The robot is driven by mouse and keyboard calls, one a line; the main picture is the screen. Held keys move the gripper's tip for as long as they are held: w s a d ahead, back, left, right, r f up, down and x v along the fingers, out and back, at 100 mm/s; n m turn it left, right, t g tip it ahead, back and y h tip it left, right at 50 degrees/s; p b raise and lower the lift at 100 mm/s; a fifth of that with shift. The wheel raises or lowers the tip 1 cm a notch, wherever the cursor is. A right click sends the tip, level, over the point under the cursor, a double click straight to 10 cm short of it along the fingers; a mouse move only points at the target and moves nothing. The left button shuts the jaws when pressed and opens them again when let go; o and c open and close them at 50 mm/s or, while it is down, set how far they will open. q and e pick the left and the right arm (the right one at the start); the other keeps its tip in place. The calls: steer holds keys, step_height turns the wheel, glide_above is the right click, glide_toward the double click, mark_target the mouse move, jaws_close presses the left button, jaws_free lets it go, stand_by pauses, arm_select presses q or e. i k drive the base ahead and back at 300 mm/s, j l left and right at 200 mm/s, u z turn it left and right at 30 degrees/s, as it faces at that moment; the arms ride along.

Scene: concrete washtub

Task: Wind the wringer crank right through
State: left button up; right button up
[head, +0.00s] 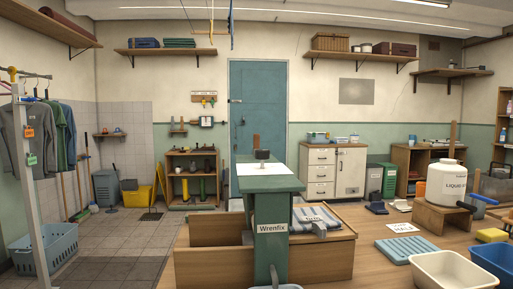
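The wringer (271,226) is a green frame with a "Wrenfix" label, standing in the middle foreground of the head view. A dark knob (262,155) sits on a white sheet or plate on its top. A folded grey striped cloth (318,220) with a label lies just right of the wringer, over the wooden box (215,264). I cannot make out the wringer's crank for certain; the rollers are hidden behind the green front. Neither my left nor my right gripper shows in the head view.
On the wooden table at right are a white "LIQUID" container (446,184) on a stand, a light blue ribbed board (407,250), a white basin (444,272), a blue basin (494,262) and a yellow sponge (491,235). A blue basket (45,250) stands on the floor at left.

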mark_target(255, 145)
steer(key=i+j+z, duration=0.45)
steer(key=j, duration=0.5)
steer(key=i+j+z, duration=0.1)
steer(key=j+z, duration=0.4)
steer(key=j, duration=0.5)
steer(key=j+z, duration=0.45)
steer(key=j, duration=0.65)
